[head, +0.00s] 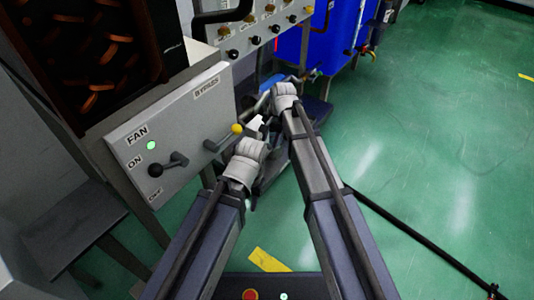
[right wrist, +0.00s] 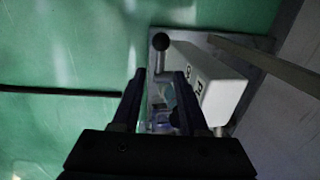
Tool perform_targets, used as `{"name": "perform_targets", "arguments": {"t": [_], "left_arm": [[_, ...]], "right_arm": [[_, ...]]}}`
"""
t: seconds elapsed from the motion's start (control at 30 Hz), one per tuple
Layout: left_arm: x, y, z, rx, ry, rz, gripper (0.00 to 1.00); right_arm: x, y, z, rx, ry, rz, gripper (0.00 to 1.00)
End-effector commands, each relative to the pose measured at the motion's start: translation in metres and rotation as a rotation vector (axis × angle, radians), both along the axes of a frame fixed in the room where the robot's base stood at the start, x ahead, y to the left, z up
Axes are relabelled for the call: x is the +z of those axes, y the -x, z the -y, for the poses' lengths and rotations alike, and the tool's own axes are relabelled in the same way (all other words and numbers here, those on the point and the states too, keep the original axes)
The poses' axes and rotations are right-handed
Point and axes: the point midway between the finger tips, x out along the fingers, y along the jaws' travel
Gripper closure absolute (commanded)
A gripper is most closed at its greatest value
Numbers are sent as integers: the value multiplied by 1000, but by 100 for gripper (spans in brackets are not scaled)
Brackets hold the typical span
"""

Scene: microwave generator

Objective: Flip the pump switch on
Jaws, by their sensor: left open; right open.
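A white box (right wrist: 218,88) with dark letters, only partly readable, is in the right wrist view. A lever with a black ball knob (right wrist: 161,41) stands beside it. I cannot read whether this is the pump switch, and no pump label is readable in the head view. My right gripper (right wrist: 160,76) is open and empty, its fingers pointing toward the knob side of the box, apart from the knob in the picture. In the head view my left gripper (head: 262,138) is lower, near the bypass lever; its fingers are hard to make out, and contact cannot be told.
A grey panel (head: 190,110) at left carries a FAN lever with a black knob (head: 155,170), a lit green lamp (head: 151,145) and a BYPASS lever with a yellow knob (head: 237,129). A blue tank (head: 330,35) stands behind. Green floor (head: 440,130) is open at right.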

Motion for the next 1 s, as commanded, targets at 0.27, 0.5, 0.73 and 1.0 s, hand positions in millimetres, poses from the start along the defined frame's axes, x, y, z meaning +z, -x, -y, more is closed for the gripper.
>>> {"name": "perform_targets", "arguments": {"t": [0.27,0.5,0.73,1.0], "left_arm": [[-13,0,0,1,0,0,59],[-41,0,0,3,1,2,59],[-69,-1,0,3,1,4,59],[-77,-1,0,2,2,5,59]], "right_arm": [[-13,0,-2,3,1,0,56],[-41,-4,-5,3,1,0,56],[-69,-7,-10,3,1,0,56],[-77,-8,-12,4,1,0,56]]}}
